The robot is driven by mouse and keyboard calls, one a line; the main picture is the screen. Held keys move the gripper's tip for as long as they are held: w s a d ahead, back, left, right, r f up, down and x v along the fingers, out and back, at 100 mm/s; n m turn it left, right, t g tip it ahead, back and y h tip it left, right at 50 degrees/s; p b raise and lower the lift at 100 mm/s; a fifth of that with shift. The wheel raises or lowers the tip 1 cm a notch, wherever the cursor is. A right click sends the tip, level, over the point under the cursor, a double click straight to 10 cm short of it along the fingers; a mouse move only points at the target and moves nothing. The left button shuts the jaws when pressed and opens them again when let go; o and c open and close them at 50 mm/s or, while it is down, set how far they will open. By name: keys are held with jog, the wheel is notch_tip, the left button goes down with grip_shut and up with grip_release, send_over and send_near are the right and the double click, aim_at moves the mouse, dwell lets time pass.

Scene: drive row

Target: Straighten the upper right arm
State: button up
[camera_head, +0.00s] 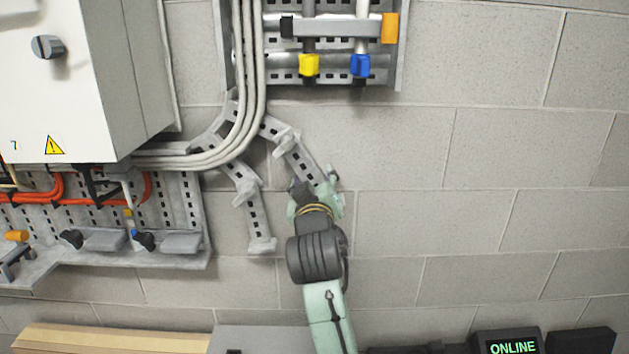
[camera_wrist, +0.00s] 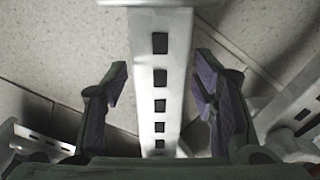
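The upper right arm (camera_head: 296,155) is a grey perforated metal bar on the block wall. In the head view it slants down and right from beside the cable bend, with a bracket partway along. My gripper (camera_head: 317,192) is at its lower end and hides part of it. In the wrist view the perforated bar (camera_wrist: 160,75) runs up the middle between the two fingers of my gripper (camera_wrist: 158,90). The fingers are open, with a gap on each side of the bar.
A second perforated arm (camera_head: 256,220) hangs lower left, close to my gripper. White cables (camera_head: 249,90) bend above. A rack with a yellow connector (camera_head: 309,66) and a blue connector (camera_head: 360,66) is overhead. A cabinet (camera_head: 75,80) stands left. The wall at right is clear.

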grip_shut()
dwell(0.5)
